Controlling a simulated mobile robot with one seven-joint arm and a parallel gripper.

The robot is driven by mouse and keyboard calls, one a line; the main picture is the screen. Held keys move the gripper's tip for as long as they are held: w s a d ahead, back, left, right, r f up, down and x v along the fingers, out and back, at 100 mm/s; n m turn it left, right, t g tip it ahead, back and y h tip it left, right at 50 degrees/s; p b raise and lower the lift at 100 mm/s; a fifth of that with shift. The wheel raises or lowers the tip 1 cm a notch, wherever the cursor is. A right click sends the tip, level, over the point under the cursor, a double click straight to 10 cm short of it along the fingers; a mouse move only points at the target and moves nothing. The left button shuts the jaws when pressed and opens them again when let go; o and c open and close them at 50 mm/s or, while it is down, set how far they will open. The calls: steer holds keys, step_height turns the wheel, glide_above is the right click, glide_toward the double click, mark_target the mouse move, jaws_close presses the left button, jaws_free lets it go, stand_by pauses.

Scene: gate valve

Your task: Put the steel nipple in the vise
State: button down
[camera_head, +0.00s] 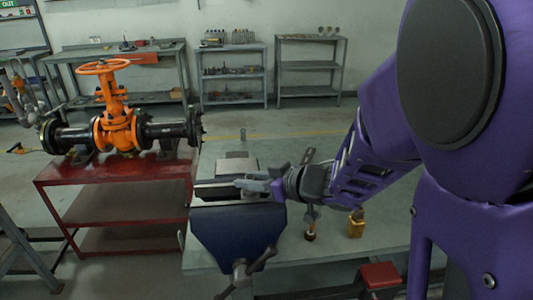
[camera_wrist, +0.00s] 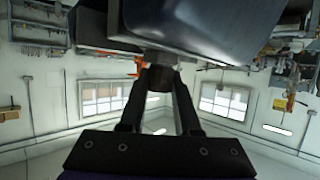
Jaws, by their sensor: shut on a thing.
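The vise (camera_head: 238,235) is a blue bench vise with grey jaws and a bar handle, standing at the front left of the grey bench. My gripper (camera_head: 246,185) reaches in from the right, level with the vise jaws and over or beside them. In the wrist view, my gripper (camera_wrist: 160,82) is shut on a short dark round piece, which I take for the steel nipple (camera_wrist: 159,78). The vise body (camera_wrist: 200,25) fills the top of that view, close to the fingertips. In the head view the nipple cannot be made out, and whether it touches the jaws cannot be told.
A brass padlock-like item (camera_head: 356,224) and a small tool (camera_head: 311,224) are on the grey bench (camera_head: 335,245) right of the vise. A red table (camera_head: 110,177) at left bears an orange gate valve (camera_head: 117,125). Shelves (camera_head: 231,77) stand along the back wall.

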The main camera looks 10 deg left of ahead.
steer(key=c, duration=1.1)
jaws_free()
steer(key=shift+f, duration=0.15)
steer(key=o, duration=0.5)
steer(key=shift+r, duration=0.2)
steer(key=shift+d+r, duration=0.1)
